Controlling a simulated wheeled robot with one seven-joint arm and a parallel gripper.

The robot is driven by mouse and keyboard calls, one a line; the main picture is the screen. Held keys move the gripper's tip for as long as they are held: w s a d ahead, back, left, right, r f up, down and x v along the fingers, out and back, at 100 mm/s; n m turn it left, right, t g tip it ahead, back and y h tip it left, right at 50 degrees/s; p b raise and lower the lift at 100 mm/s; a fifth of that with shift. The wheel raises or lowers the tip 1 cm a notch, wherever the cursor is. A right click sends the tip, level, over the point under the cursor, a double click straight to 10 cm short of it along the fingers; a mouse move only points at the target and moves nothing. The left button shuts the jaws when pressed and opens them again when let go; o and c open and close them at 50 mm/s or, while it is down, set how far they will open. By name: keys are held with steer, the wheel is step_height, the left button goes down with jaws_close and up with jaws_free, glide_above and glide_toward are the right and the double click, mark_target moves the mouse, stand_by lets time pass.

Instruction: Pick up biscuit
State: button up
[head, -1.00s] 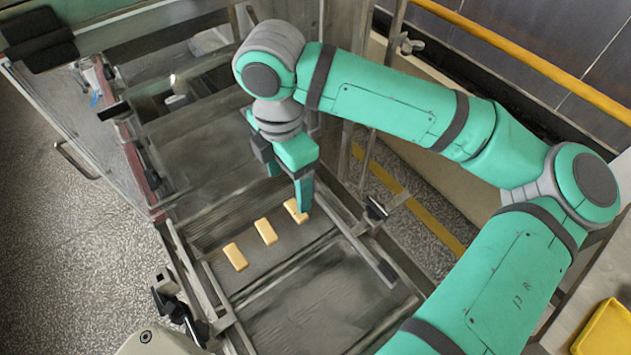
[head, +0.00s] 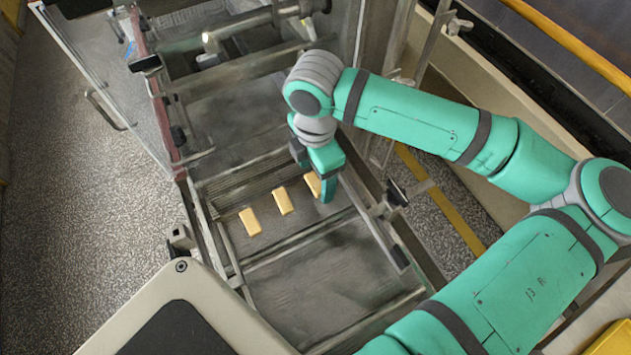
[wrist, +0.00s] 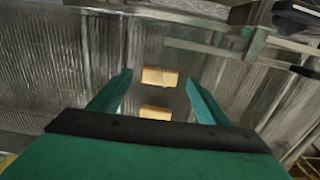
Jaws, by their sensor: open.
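Three tan, block-shaped biscuits lie in a slanting row on the grey mesh belt in the head view: a left one (head: 250,221), a middle one (head: 283,201) and a right one (head: 313,184). My gripper (head: 327,196) is at the right one and partly covers it. In the wrist view my gripper (wrist: 158,78) is open, its two teal fingers apart. One biscuit (wrist: 152,76) appears between the fingertips and another (wrist: 155,112) appears nearer the palm. No third biscuit shows there. I cannot tell the fingertips' height above the belt.
Metal side rails (head: 374,228) flank the belt, with a clamp knob (head: 397,192) on the right. A clear panel (head: 105,90) with a handle stands at the left. Bare belt (head: 320,265) lies in front of the biscuits. A yellow tray (head: 612,340) shows at bottom right.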

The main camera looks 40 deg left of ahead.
steer(key=shift+f, duration=0.7)
steer(key=c, duration=0.9)
steer(key=shift+r, duration=0.1)
